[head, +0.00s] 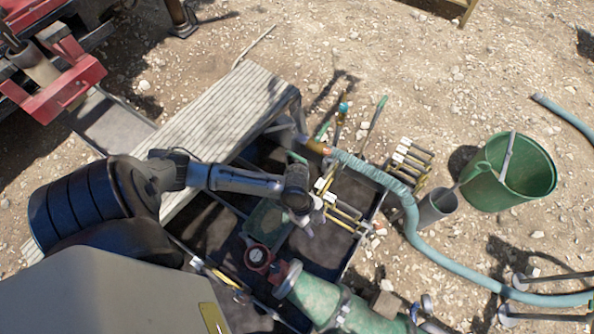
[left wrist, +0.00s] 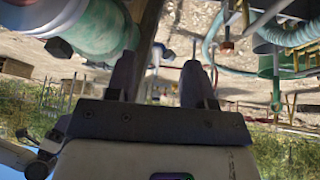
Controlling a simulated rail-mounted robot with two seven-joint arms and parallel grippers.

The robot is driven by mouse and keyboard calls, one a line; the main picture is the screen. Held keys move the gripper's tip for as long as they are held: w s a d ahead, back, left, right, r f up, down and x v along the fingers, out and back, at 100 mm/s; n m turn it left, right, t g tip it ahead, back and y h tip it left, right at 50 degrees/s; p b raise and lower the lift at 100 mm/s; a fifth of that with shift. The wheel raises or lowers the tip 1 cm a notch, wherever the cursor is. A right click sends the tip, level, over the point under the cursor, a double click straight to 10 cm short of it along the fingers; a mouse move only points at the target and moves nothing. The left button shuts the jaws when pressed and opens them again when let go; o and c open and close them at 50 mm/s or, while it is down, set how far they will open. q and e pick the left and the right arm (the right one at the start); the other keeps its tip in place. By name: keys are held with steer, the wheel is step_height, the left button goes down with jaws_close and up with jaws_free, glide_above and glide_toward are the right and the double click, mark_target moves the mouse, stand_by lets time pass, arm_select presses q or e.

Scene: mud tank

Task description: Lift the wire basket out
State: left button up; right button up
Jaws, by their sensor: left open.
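My left arm reaches from the left over the dark mud tank (head: 331,248), and my left gripper (head: 310,222) is above its middle. In the left wrist view the two fingers of my left gripper (left wrist: 160,78) stand apart with nothing held between them. A greenish, rectangular, light-edged shape (head: 268,222) lies in the tank just left of the gripper. It may be the wire basket, but its mesh and handle cannot be made out. My right gripper is not in view.
A green pipe with a flange (head: 318,298) crosses the tank's near side; it also shows in the left wrist view (left wrist: 100,28). A ribbed walkway (head: 220,118) borders the tank. A teal hose (head: 410,225), grey cylinder (head: 436,207) and green bucket (head: 520,175) stand right.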

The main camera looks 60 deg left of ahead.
mark_target(295, 156)
arm_select(q)
steer(key=w+a+f+b, duration=0.6)
steer(key=a+f+b, duration=0.2)
steer(key=a+f, duration=0.5)
steer(key=w+a+t+y+b, duration=0.1)
steer(key=a+b, duration=0.1)
steer(key=a, duration=0.4)
steer(key=w+a+f+t+y+b, duration=0.1)
steer(key=w+a+b, duration=0.1)
steer(key=a, duration=0.5)
steer(key=w+a+n+t+b, duration=0.1)
steer(key=a+b, duration=0.2)
steer(key=a, duration=0.3)
steer(key=shift+w+a+f+y, duration=0.15)
steer(key=shift+w+f+y, duration=0.15)
steer(key=shift+y, duration=0.1)
steer(key=shift+w+f, duration=0.15)
steer(key=shift+f, duration=0.15)
steer(key=shift+b+x, duration=1.05)
steer(key=shift+x, duration=1)
steer(key=shift+r, duration=0.1)
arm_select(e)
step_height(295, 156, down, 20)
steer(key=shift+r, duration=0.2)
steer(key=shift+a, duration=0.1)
